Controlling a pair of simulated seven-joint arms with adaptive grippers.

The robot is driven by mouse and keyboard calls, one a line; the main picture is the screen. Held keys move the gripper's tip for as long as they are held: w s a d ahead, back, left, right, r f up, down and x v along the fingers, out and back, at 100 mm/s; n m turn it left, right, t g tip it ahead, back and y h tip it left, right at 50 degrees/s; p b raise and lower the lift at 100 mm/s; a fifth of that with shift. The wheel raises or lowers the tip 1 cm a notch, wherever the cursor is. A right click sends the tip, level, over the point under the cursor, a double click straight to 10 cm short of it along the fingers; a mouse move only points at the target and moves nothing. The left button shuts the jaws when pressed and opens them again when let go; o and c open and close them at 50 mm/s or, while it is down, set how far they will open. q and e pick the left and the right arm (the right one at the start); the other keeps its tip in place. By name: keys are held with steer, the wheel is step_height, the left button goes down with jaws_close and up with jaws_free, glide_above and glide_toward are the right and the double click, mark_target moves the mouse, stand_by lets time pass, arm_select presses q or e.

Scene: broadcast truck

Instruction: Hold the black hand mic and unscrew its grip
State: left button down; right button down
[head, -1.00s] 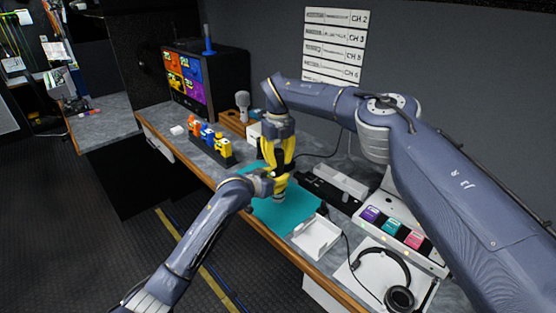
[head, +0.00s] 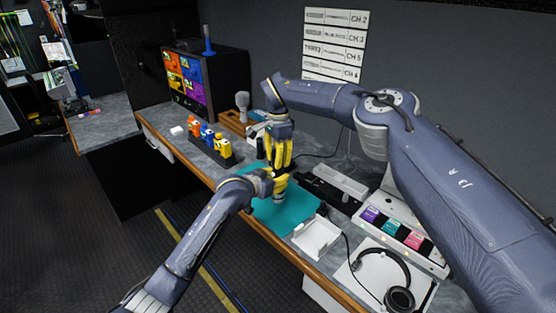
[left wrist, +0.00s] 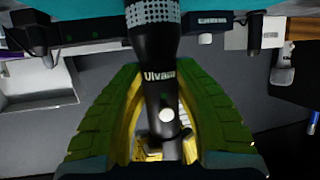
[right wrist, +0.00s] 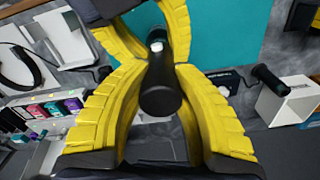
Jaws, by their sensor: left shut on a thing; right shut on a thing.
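The black hand mic (left wrist: 160,75) hangs upside down over the teal mat (head: 265,217), its patterned grey head low. The left wrist view shows its white lettering and a white button. My left gripper (head: 281,181) is shut around its body from the side. My right gripper (head: 279,163) comes from above. In the right wrist view the round black end of the mic's grip (right wrist: 160,96) sits between my yellow fingers, which are shut on it. Whether a gap has opened at the thread is hidden.
A white open tray (head: 316,237) stands right of the mat, with headphones (head: 397,297) nearer. A rack of coloured packs (head: 213,148) and a monitor (head: 190,83) stand left. A black cylinder on a white box (right wrist: 290,102) shows in the right wrist view.

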steer(key=n, duration=0.3)
steer(key=shift+a+n, duration=0.15)
steer(key=shift+n, duration=0.25)
steer(key=shift+s, duration=0.1)
steer(key=c, duration=1.2)
jaws_free()
steer(key=shift+r, duration=0.1)
